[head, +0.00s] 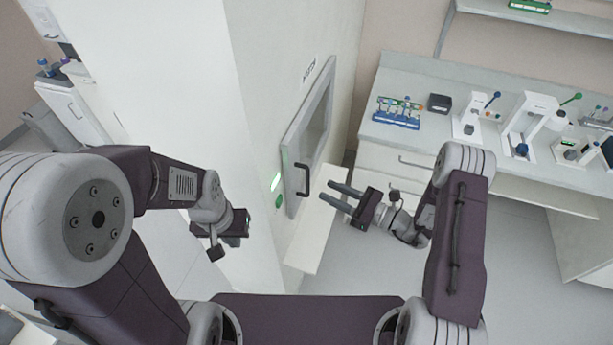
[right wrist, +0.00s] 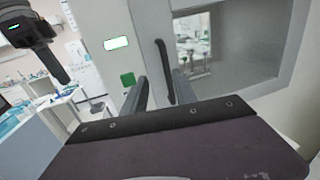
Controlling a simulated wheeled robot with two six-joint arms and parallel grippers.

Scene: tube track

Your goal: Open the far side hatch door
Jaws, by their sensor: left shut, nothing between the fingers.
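The hatch door (head: 308,135) is a grey-framed glass door in the white wall, and it looks shut. Its dark handle (head: 303,180) stands on the near lower part of the frame. My right gripper (head: 335,196) is open and empty, with both fingers pointing at the handle from a short distance. In the right wrist view the handle (right wrist: 165,71) shows upright just beyond and between the fingertips (right wrist: 160,82), apart from them. My left gripper (head: 235,240) is shut and empty, on the other side of the wall corner, away from the door.
A green lit panel (head: 275,181) and a green button (head: 279,201) sit on the wall beside the door. A white ledge (head: 316,225) juts out below the door. A lab bench (head: 420,145) with a tube rack (head: 397,113) stands at the right.

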